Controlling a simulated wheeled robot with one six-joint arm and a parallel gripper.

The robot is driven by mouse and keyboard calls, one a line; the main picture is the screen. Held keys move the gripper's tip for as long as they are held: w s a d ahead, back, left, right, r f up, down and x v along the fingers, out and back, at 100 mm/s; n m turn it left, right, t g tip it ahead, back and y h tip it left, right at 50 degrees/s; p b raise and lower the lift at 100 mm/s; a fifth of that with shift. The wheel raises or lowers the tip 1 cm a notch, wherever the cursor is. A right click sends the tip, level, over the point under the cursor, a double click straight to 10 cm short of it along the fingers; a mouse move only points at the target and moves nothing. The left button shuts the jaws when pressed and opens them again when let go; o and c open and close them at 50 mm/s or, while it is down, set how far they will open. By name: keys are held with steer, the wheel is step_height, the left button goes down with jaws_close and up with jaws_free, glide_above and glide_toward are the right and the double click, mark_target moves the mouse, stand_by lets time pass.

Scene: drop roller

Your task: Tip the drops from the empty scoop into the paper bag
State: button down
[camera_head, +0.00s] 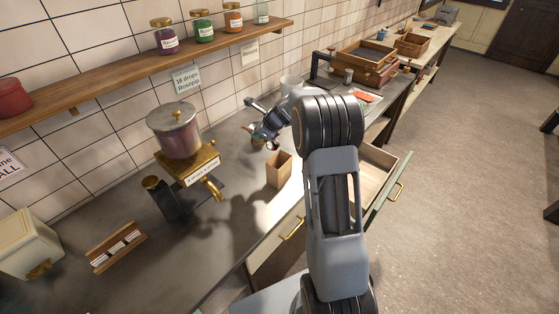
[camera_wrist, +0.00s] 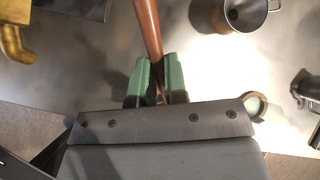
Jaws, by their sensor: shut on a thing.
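My gripper (camera_wrist: 156,82) has green fingers shut on a reddish-brown handle (camera_wrist: 148,28), taken to be the scoop's. The handle runs up out of the wrist view, so the scoop's bowl and any contents are hidden there. In the head view my gripper (camera_head: 262,138) is above the counter, behind the paper bag as seen from my body; the scoop is too small and covered to make out. The open brown paper bag (camera_head: 279,173) stands upright on the counter. Its inside is too dark to see drops.
A brass dispenser (camera_head: 200,170) with a glass jar stands left of the bag. A metal mug (camera_wrist: 236,18) is near the gripper. An open drawer (camera_head: 378,178) juts from the counter's front at right. A shelf (camera_head: 140,70) with jars hangs behind.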

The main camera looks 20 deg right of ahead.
steer(key=shift+w+d+f, duration=0.1)
steer(key=shift+d, duration=0.2)
steer(key=shift+s+a+r+t, duration=0.1)
steer(key=shift+s+r+t, duration=0.1)
steer(key=shift+s+t, duration=0.1)
steer(key=shift+d, duration=0.3)
steer(key=shift+s+a+r+t, duration=0.15)
steer(key=shift+s+a+t, duration=0.05)
steer(key=shift+t, duration=0.1)
steer(key=shift+y, duration=0.3)
steer(key=shift+d, duration=0.1)
steer(key=shift+s+r, duration=0.1)
steer(key=shift+s+d+t, duration=0.1)
steer(key=shift+t, duration=0.2)
steer(key=shift+s+d+r+t+y, duration=0.15)
steer(key=shift+s+r+t+y, duration=0.3)
steer(key=shift+s+t, duration=0.4)
